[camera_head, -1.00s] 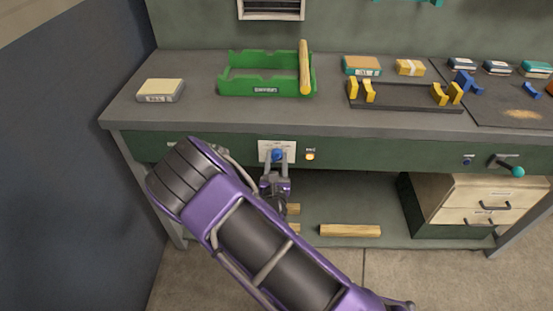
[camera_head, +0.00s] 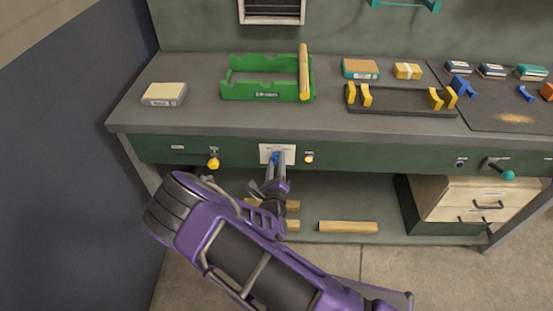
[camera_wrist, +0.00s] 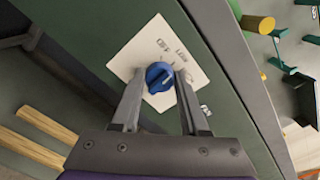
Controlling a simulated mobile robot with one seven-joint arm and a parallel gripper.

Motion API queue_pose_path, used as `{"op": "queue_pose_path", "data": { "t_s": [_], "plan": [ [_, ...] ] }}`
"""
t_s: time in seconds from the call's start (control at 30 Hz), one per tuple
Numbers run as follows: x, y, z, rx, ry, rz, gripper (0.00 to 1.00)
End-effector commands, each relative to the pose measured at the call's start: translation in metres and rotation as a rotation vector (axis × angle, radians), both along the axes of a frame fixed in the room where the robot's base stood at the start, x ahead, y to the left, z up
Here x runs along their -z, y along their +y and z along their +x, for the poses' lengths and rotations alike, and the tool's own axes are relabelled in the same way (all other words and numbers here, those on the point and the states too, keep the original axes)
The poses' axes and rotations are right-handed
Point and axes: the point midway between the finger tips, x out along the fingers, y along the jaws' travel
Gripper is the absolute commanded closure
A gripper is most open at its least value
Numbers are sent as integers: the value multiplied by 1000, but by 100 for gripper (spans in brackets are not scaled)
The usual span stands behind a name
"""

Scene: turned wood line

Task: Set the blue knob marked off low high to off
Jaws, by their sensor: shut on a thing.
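The blue knob (camera_wrist: 158,76) sits on a white label plate (camera_wrist: 186,72) on the green bench front. My gripper (camera_wrist: 160,82) is shut on the knob, one finger on each side.
A green tray (camera_head: 265,96) stands on the benchtop above. Wood bars (camera_head: 348,227) lie on the shelf below.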

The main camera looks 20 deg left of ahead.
Motion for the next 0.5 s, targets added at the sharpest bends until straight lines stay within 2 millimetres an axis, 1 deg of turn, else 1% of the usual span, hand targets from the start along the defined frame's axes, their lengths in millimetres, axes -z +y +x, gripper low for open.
{"op": "queue_pose_path", "data": {
  "t_s": [0.2,0.5],
  "plan": [
    [0,-1,-1,-1,-46,-202,100],
    [1,-1,-1,2,-106,-453,100]
  ]
}}
